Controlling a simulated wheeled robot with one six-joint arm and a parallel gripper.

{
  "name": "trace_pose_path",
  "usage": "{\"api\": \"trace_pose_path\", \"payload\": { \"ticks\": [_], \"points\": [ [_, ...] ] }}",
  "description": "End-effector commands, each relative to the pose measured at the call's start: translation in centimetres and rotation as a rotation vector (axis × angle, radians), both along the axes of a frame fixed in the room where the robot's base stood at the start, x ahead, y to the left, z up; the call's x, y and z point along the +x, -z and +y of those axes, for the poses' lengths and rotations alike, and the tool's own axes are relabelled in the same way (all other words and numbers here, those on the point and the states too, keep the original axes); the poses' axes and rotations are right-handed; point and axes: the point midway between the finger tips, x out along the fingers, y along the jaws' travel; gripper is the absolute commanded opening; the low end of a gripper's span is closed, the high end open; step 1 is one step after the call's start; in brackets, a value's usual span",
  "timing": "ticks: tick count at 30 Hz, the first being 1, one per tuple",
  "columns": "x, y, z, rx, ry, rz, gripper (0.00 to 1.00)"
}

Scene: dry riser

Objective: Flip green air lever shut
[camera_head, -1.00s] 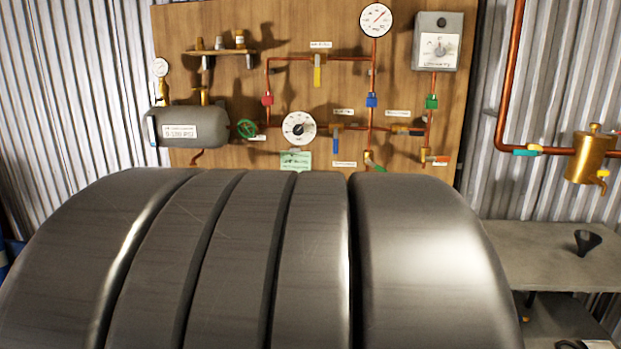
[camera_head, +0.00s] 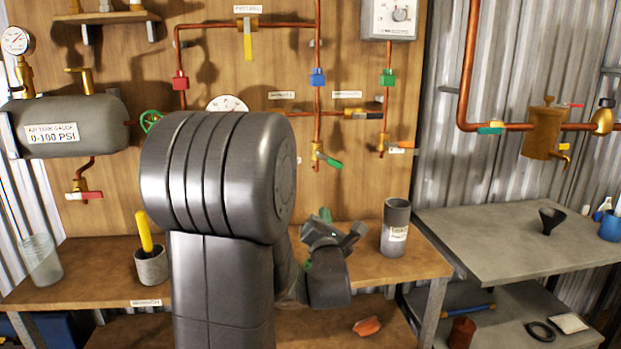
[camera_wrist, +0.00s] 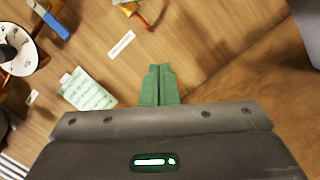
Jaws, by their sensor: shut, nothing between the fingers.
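A green lever (camera_head: 329,161) sits on a brass valve at the lower end of the middle copper pipe on the wooden board. It slants down to the right. Its valve shows only in part at the top edge of the wrist view, where a bit of green lever (camera_wrist: 126,2) is cut off. My gripper (camera_head: 325,214) is below the lever in the head view, apart from it. In the wrist view its green fingers (camera_wrist: 159,72) are together, with nothing between them. My arm hides part of the board's lower middle.
A grey cup (camera_head: 396,228) stands on the bench right of my gripper. An orange lever (camera_head: 402,145) is right of the green one. A blue lever (camera_wrist: 48,20), a dial (camera_wrist: 15,45) and a green card (camera_wrist: 88,90) show in the wrist view. Another green lever (camera_head: 490,128) is on the right pipe.

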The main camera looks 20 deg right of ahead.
Motion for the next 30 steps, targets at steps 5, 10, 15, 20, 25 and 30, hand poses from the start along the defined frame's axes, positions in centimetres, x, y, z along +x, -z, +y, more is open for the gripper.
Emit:
{"api": "trace_pose_path", "payload": {
  "ticks": [5,10,15,20,25,30],
  "points": [
    [0.0,-0.7,-0.8,-0.109,0.017,-0.026,0.00],
    [1.7,-1.2,-1.5,-0.114,0.017,-0.027,0.00],
    [5.0,-2.0,-2.6,-0.113,0.016,-0.025,0.00],
    [8.1,-2.7,-3.9,-0.112,0.016,-0.026,0.00],
    [8.7,-4.7,-5.2,-0.112,0.020,-0.028,0.00],
    [8.5,-6.0,-6.0,-0.112,0.019,-0.027,0.00]
  ]
}}
